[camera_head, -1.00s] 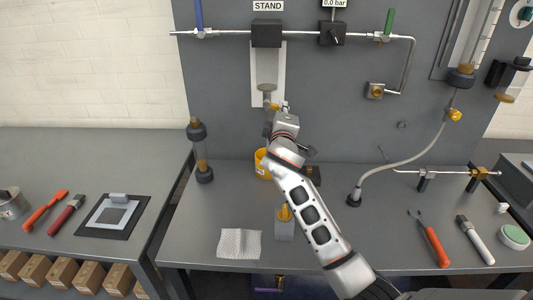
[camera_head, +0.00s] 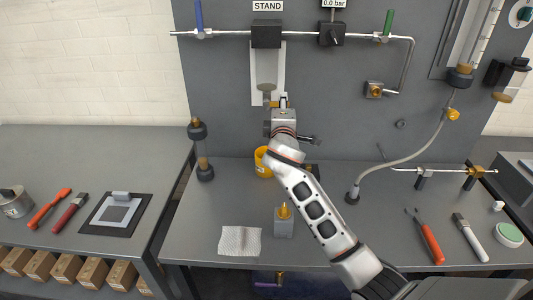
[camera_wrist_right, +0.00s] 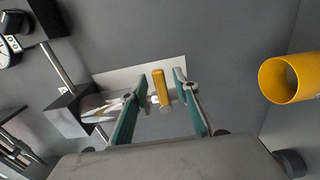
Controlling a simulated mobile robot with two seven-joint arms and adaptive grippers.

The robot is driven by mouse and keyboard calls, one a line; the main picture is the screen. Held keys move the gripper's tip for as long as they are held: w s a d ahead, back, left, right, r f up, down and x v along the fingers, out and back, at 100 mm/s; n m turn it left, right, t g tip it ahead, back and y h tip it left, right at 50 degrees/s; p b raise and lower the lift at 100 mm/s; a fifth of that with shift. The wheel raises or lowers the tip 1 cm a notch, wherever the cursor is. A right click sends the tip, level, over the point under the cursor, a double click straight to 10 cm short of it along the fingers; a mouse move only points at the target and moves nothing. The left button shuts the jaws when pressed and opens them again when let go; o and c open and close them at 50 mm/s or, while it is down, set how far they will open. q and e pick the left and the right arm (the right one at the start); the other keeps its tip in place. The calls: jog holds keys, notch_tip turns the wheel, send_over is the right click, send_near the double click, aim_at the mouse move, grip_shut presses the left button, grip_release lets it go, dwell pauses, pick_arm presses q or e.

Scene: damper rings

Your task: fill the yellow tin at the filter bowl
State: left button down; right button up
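The yellow tin (camera_head: 262,160) stands on the bench below the filter bowl (camera_head: 267,88), partly hidden by my right arm. In the right wrist view the tin (camera_wrist_right: 291,78) is at the right edge, its round mouth showing. My right gripper (camera_head: 277,102) is raised just under the bowl in the head view. In the right wrist view its teal fingers (camera_wrist_right: 160,84) are open, one on each side of a small yellow handle (camera_wrist_right: 160,88), with narrow gaps visible. The bowl is hard to make out there. My left gripper is not in view.
A grey block with an orange top (camera_head: 284,222) and a white cloth (camera_head: 240,240) are on the front of the bench. A grey hose (camera_head: 405,163) curves down at right. Red-handled (camera_head: 432,244) and white-handled (camera_head: 473,238) tools lie at right. Bench left of the cloth is clear.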

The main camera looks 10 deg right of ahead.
jog(key=shift+v, duration=0.8)
jog(key=v, duration=0.6)
dwell(0.5)
